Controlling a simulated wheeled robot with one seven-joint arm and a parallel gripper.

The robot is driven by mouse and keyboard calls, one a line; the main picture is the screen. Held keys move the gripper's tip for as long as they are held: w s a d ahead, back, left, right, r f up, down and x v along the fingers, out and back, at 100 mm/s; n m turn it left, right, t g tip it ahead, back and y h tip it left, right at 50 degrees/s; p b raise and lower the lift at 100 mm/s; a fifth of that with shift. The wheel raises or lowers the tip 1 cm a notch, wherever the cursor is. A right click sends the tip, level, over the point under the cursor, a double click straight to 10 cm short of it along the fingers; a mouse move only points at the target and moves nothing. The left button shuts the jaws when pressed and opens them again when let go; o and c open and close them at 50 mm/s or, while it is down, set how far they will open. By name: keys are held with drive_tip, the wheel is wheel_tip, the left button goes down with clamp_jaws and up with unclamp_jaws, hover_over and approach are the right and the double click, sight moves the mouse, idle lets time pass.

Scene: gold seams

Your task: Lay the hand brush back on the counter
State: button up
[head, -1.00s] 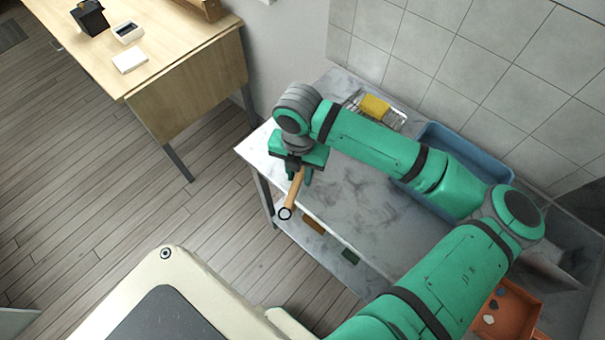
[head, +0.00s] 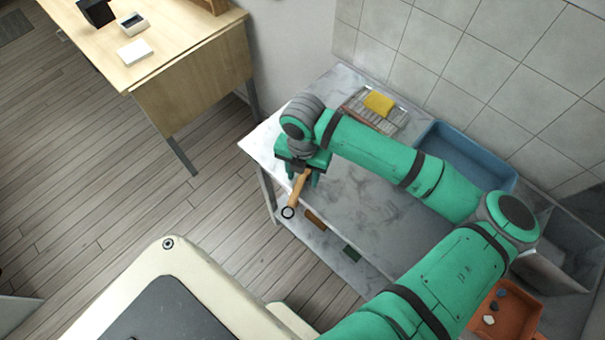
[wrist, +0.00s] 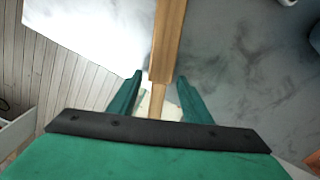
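The hand brush (head: 298,191) shows as a wooden handle with a dark ring at its end. It lies at the left part of the grey marble counter (head: 345,200), its ring end reaching past the front edge. In the wrist view the handle (wrist: 167,40) runs up from between my fingers. My gripper (head: 303,180) is above the counter's left end, over the handle. In the wrist view my gripper (wrist: 160,80) has its fingers apart, one on each side of the handle, with a narrow gap at both sides. The bristle end is hidden.
A wire rack (head: 358,104) with a yellow sponge (head: 379,103) and a blue basin (head: 465,160) stand along the tiled wall. An orange tray (head: 515,318) is at the lower right. A lower shelf (head: 330,245) holds small brown and green items. A wooden desk (head: 185,50) stands left.

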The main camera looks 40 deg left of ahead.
wheel_tip(320, 180, up, 12)
drive_tip(key=shift+r, duration=0.15)
idle(0.5)
